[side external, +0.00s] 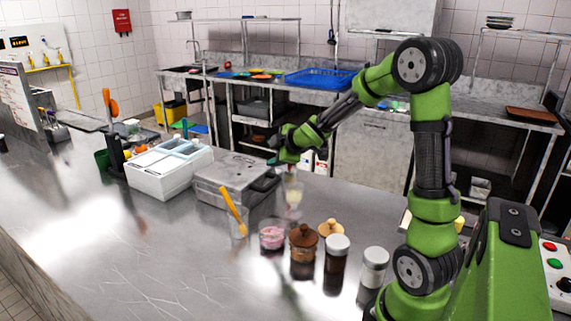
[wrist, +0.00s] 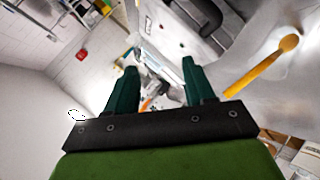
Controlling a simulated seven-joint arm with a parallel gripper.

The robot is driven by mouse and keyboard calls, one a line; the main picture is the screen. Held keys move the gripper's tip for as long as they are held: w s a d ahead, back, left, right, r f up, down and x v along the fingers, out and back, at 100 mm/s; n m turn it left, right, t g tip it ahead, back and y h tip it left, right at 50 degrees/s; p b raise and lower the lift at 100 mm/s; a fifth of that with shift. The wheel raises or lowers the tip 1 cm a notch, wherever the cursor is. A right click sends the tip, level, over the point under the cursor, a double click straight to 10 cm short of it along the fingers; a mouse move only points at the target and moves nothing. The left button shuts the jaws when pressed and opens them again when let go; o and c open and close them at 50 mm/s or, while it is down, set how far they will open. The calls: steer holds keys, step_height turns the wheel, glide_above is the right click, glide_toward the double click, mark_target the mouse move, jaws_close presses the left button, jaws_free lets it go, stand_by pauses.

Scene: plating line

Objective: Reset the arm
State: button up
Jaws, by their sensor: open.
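My green arm reaches from the right over the steel counter. My gripper (side external: 275,150) is in the air near the right end of the grey lidded box (side external: 232,172), above and behind a clear cup with pale contents (side external: 293,195). In the wrist view my gripper (wrist: 160,78) shows two dark green fingers spread apart with nothing held between them. The fingertips are small and partly hard to make out in the side view.
A row holds a cup with an orange spoon (side external: 235,215), a pink jar (side external: 272,237), a brown jar (side external: 304,250) and two white-lidded jars (side external: 337,262) (side external: 374,272). A white container (side external: 165,165) stands left. The front left counter (side external: 110,250) is clear.

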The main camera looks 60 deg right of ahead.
steer(key=s+a+r+m+g+y, duration=0.1)
steer(key=s+a+m, duration=0.4)
steer(key=s+a, duration=0.5)
steer(key=s+a+r+m+g+y, duration=0.2)
steer(key=s+a+r+m+y, duration=0.2)
steer(key=s+a, duration=0.6)
steer(key=shift+a+r+m+y, duration=0.2)
steer(key=shift+a+m+y, duration=0.9)
steer(key=shift+a, duration=2.1)
